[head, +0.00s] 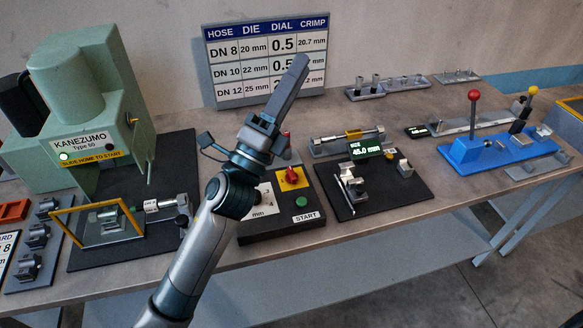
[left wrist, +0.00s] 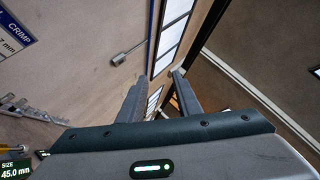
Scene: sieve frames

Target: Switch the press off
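My left gripper (head: 298,66) is raised above and behind the box, pointing up. In the left wrist view its fingers (left wrist: 159,77) are apart with nothing between them. My right gripper is not in view.
A yellow-framed guard (head: 98,208) stands before the press. A chart (head: 230,88) stands behind. The bench front edge is low in view.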

